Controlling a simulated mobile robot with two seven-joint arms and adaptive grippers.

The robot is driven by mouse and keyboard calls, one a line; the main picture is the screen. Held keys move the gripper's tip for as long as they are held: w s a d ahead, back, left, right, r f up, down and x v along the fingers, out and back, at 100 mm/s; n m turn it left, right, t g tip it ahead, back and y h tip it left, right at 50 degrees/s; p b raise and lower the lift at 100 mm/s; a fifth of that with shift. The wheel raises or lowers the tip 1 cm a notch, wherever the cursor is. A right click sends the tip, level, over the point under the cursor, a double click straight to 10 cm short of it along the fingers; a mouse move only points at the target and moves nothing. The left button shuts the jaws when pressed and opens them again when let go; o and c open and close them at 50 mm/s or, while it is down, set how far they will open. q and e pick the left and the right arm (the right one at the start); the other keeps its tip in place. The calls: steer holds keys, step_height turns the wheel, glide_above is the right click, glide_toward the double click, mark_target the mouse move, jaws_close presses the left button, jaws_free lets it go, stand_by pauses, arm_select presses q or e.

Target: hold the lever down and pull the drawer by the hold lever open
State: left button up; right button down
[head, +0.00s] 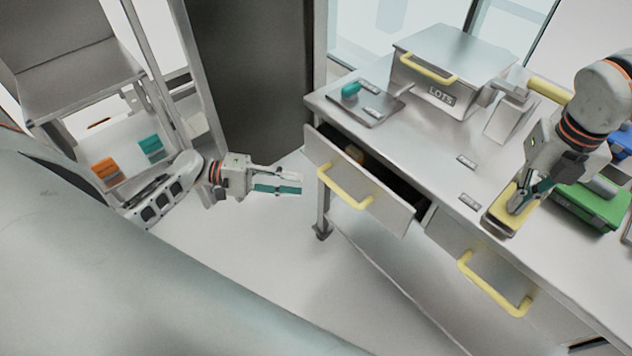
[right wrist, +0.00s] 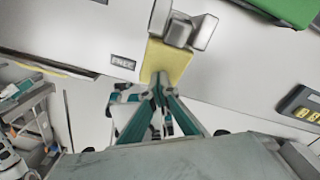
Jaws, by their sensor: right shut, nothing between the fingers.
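The hold lever, a yellow-topped plate (head: 497,222), sits at the table's front edge; it also shows in the right wrist view (right wrist: 182,66). My right gripper (head: 515,208) is shut and empty, its fingertips pointing down at the yellow plate and seeming to touch it. The left drawer (head: 385,205) with a yellow handle (head: 345,187) stands partly open, a brownish item inside. The right drawer (head: 455,240) with a yellow handle (head: 495,285) is below the lever and looks closed. My left gripper (head: 300,182) is empty, its fingers slightly apart, left of the open drawer's handle.
On the table (head: 430,150) are a lidded LOTS bin (head: 450,65), a tray (head: 365,105) with a teal item, and a green bin (head: 595,205) behind my right gripper. A shelf with orange (head: 106,170) and teal (head: 152,148) items stands left. Floor before the drawers is clear.

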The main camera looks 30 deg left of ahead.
steer(key=shift+r+p, duration=1.2)
steer(key=shift+r, duration=0.55)
step_height(320, 180, up, 4)
steer(key=shift+f+p, duration=0.2)
steer(key=shift+p, duration=0.85)
step_height(320, 180, up, 12)
